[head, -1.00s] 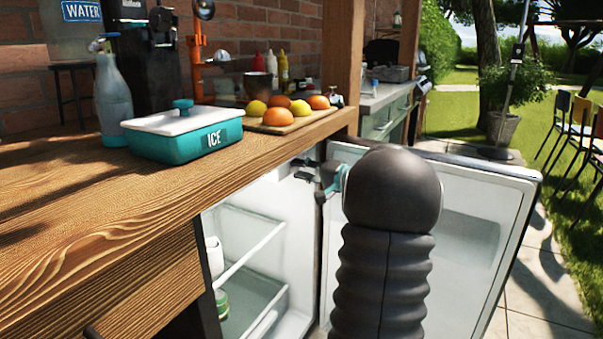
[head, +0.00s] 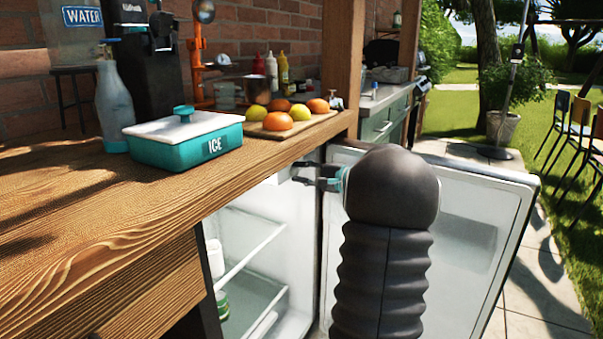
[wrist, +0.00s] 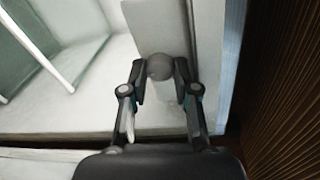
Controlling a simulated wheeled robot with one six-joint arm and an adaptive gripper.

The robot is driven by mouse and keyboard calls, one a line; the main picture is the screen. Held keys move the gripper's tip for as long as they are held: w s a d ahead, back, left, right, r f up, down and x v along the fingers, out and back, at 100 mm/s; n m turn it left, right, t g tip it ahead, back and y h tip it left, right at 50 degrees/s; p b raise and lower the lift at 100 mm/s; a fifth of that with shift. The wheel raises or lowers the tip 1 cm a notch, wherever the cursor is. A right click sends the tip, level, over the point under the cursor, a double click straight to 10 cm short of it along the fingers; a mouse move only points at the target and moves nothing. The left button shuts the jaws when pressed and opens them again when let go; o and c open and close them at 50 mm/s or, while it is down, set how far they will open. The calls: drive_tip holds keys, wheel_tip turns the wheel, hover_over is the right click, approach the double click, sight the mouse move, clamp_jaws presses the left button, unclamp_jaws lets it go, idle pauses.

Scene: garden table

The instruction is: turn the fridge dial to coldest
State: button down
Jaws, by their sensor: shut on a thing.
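The fridge dial (wrist: 159,66) is a round grey knob on a pale grey housing, seen in the wrist view. My gripper (wrist: 161,74) has one finger on each side of the knob and is shut on it. In the head view my gripper (head: 300,174) reaches left into the top of the open fridge (head: 250,232), just under the counter. The knob is hidden by the fingers there. I cannot make out a mark or scale on the dial.
The fridge door (head: 465,225) stands open to the right, behind my arm. The wooden counter (head: 120,205) overhangs the fridge. An ice box (head: 180,150) and a board with fruit (head: 255,128) stand on it.

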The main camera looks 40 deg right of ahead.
drive_tip(key=c, duration=1.2)
unclamp_jaws()
drive_tip(key=shift+o, duration=0.2)
drive_tip(key=shift+s, duration=0.1)
drive_tip(key=f+v, duration=0.1)
drive_tip(key=v, duration=1)
drive_tip(key=shift+s+d+r, duration=0.2)
drive_tip(key=shift+s+r, duration=0.2)
drive_tip(key=shift+r, duration=0.1)
